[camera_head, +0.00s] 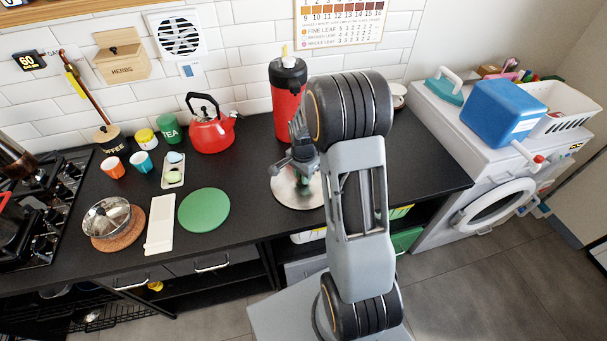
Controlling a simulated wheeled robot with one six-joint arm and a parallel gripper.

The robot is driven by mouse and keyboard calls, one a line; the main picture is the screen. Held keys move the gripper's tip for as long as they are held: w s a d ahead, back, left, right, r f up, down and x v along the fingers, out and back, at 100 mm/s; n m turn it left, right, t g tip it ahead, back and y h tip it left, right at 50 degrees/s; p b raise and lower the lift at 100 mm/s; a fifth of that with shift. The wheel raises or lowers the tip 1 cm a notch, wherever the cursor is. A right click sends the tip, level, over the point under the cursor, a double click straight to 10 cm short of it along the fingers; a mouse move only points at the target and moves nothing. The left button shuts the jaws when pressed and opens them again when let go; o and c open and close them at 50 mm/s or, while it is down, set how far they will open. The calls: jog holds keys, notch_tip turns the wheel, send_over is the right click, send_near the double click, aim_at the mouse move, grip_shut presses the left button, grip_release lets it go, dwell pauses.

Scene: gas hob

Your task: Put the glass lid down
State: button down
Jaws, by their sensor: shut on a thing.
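The glass lid (291,192) is a round, shiny, see-through disc below my gripper, over the dark counter right of the green round mat. My gripper (298,169) is shut on the lid, at its top. My arm hides part of the lid's right side. I cannot tell whether the lid touches the counter or hangs just above it.
A red dispenser (286,98) stands close behind my gripper. The green round mat (204,211) and a white board (160,224) lie to the left. A steel pan (105,216) sits on a cork mat. The counter (425,170) is bare at right.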

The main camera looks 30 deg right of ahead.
jog(key=shift+f, duration=0.15)
jog(key=c, duration=0.9)
grip_release()
jog(key=shift+c, duration=0.2)
notch_tip(320, 180, up, 12)
jog(key=s+a+r+n+t, duration=0.1)
jog(key=s+a+r+n, duration=0.2)
jog(key=s+n, duration=0.4)
jog(key=s+a+r+n+t, duration=0.2)
jog(key=s+a+n, duration=0.4)
jog(key=s, duration=0.3)
jog(key=shift+a+r+n+t, duration=0.3)
jog(key=shift+r+n, duration=0.4)
jog(key=shift+r, duration=0.05)
